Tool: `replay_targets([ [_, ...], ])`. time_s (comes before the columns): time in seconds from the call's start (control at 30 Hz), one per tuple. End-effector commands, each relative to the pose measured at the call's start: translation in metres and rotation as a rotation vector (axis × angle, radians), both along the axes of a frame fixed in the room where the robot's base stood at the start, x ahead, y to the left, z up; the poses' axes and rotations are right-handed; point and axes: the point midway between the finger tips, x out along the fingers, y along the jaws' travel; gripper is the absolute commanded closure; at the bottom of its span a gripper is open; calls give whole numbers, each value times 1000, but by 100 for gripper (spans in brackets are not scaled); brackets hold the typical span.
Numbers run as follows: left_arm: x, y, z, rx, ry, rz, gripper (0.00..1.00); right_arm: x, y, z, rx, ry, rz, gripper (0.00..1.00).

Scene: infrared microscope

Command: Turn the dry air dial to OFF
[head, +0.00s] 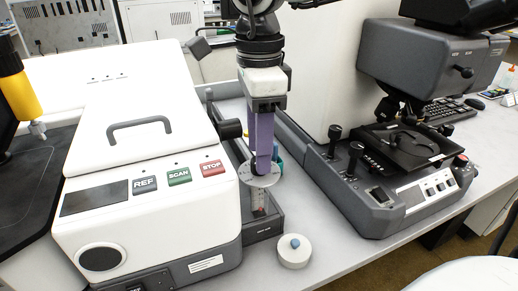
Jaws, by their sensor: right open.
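My right gripper (264,165) has purple fingers and points down in the middle of the head view. Its fingertips are at a grey round disc (248,178), which looks like the dry air dial, on top of a narrow upright unit. I cannot tell whether they touch it. The fingers look close together from this side, and the gap between them is hidden. Part of the disc is behind the fingers, and its markings are too small to read. A clear tube with a red mark (259,211) stands below the disc. My left gripper is not in view.
A white instrument (140,130) with REF, SCAN and STOP buttons stands close on the left. A dark grey microscope (400,170) stands on the right. A white round container (294,254) with a blue knob sits near the bench's front edge.

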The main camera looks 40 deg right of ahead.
Motion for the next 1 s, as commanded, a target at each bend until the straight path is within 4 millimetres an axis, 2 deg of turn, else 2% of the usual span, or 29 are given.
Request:
replay_targets([
  [0.2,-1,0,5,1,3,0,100,1,1,46,1,-6,0,57],
  [0.43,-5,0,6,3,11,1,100,1,0,81,0,-4,0,57],
  [0.6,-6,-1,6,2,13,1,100,0,0,90,1,-1,1,57],
  [1.0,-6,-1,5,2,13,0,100,0,0,90,1,-1,1,57],
])
